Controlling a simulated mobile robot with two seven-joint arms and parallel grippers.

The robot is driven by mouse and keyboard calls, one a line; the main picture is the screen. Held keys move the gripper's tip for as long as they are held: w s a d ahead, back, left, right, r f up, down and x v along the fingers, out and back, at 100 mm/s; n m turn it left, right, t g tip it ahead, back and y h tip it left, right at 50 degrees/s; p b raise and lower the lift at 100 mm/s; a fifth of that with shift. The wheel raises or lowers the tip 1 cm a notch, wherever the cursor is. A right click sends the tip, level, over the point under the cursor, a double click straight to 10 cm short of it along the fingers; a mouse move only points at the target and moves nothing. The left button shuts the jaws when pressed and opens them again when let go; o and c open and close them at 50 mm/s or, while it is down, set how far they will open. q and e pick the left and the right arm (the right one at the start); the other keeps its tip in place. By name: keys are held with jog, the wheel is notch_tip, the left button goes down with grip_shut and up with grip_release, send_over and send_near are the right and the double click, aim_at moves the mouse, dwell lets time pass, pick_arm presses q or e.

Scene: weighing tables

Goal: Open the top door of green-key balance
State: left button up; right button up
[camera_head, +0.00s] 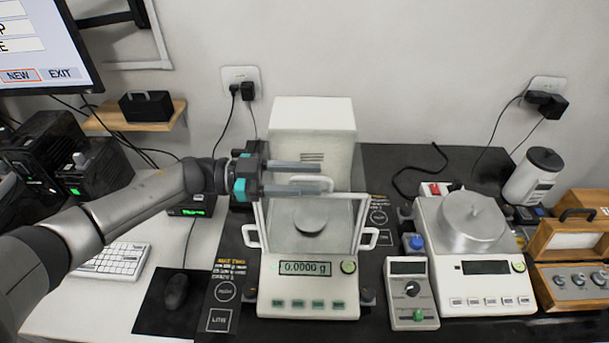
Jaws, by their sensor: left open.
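The green-key balance (308,284) stands in the middle of the table, with green keys along its front and a display reading 0.0000 g. Its clear draft chamber holds a round pan (310,221) and has white handles at both sides. A white top handle (309,179) shows at the chamber's upper rear edge. My left gripper (321,179) comes in from the left, open, its two grey fingers pointing right across the chamber's rear top. The handle shows between the fingers; I cannot tell whether they touch it. The top panel's position is hard to make out. My right gripper is not in view.
A tall white housing (312,115) rises behind the chamber. To the right are a small control box (411,292), a second balance (473,263) with a metal pan, and a wooden weight case (574,277). A monitor (42,45) and keyboard (112,261) are at left.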

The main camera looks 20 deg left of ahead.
pick_arm(q)
jog(key=shift+c, duration=0.4)
grip_shut()
dwell(0.9)
